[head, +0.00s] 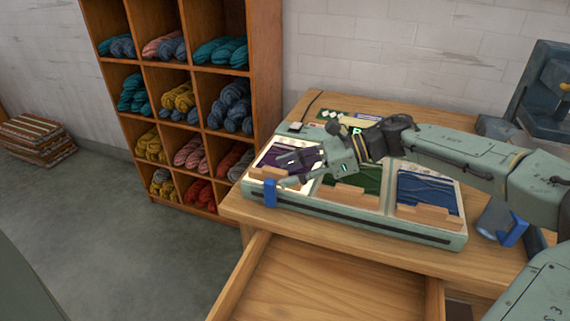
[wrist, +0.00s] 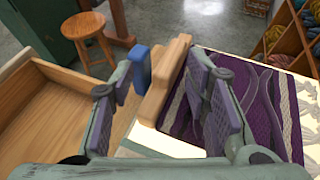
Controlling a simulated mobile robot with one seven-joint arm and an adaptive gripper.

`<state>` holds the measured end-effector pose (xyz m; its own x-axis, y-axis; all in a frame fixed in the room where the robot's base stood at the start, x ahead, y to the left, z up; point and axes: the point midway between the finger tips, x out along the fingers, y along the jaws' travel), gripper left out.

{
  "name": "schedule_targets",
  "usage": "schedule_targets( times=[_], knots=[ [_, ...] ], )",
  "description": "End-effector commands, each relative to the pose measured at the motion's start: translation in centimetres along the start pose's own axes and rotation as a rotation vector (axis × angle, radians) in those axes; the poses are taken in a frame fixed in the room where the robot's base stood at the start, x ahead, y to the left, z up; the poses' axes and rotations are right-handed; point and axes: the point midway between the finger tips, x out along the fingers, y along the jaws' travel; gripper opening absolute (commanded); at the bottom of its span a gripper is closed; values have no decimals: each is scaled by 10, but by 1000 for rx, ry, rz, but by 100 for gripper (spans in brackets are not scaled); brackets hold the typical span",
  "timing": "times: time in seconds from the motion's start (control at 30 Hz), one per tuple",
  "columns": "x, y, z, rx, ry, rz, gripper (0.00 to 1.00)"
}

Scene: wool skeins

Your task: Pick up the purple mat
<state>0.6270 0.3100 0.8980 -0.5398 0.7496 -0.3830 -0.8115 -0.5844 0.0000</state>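The purple mat (head: 307,152) lies in the left bay of a pale green tray (head: 350,226) on the wooden table. In the wrist view the patterned purple mat (wrist: 258,82) shows to the right, partly hidden by a finger. A wooden block (head: 268,173) stands at the mat's front edge; it also shows in the wrist view (wrist: 165,82). My gripper (head: 284,172) is open over the front part of the mat. In the wrist view the block shows between the fingers of my gripper (wrist: 161,82), with no visible grip on it. Whether a finger touches the mat is unclear.
A green mat (head: 352,180) and a blue mat (head: 425,192) fill the other bays, each with a wooden block. A blue clip (head: 270,193) sits on the tray's front edge. An open drawer (head: 325,282) juts out below. A yarn shelf (head: 262,80) stands behind left.

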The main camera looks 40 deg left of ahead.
Motion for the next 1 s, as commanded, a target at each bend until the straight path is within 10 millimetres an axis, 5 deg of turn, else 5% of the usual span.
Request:
schedule_targets(
  times=[0.6, 1.0],
  knots=[
    [0, 0, 0, 0, 0, 0, 0],
    [0, 0, 0, 0, -1, 1, 0]
  ],
)
